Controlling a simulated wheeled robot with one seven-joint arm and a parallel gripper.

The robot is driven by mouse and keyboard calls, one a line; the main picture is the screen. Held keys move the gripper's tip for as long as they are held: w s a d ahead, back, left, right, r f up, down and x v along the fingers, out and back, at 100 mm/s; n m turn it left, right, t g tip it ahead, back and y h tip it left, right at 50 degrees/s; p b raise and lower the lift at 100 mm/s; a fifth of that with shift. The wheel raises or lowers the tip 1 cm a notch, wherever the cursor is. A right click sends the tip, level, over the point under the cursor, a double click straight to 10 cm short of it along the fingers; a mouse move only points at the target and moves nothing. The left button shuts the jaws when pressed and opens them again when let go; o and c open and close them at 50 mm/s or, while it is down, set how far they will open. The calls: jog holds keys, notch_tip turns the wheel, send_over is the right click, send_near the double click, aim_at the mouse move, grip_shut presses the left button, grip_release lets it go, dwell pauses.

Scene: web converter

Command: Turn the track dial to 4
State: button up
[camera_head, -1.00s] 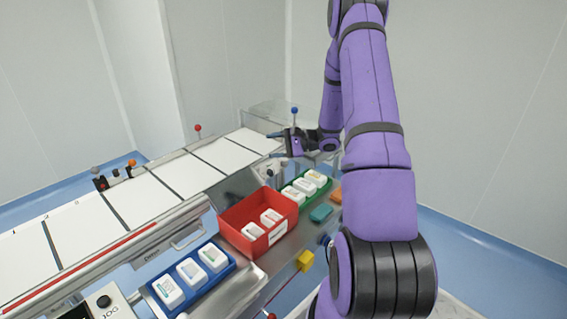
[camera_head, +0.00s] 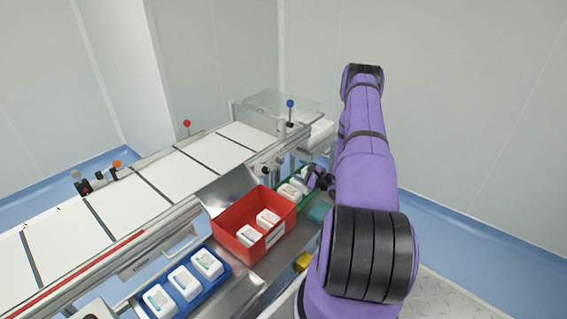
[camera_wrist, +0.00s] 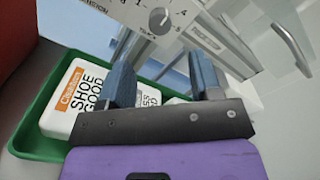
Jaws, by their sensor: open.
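The track dial (camera_wrist: 159,17) is a small round knob on a white plate near the top of the wrist view. Printed numbers ring it, with a 4 to its upper right; I cannot read its setting for certain. My gripper (camera_wrist: 165,82) is open and empty, its two blue-grey fingers pointing toward the plate, with the dial beyond the fingertips and apart from them. In the head view my gripper (camera_head: 318,178) is small and partly hidden by my arm, above the green tray (camera_head: 281,199).
A white box (camera_wrist: 75,95) in the green tray lies close below my fingers. The red bin (camera_head: 226,217) and blue tray (camera_head: 222,283) hold white boxes. A metal handle (camera_wrist: 292,42) stands at right in the wrist view. The conveyor (camera_head: 130,193) runs at left.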

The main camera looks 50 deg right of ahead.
aim_at(282, 161)
jog(key=w, duration=0.8)
jog(key=shift+w+a, duration=0.35)
jog(key=c, duration=0.9)
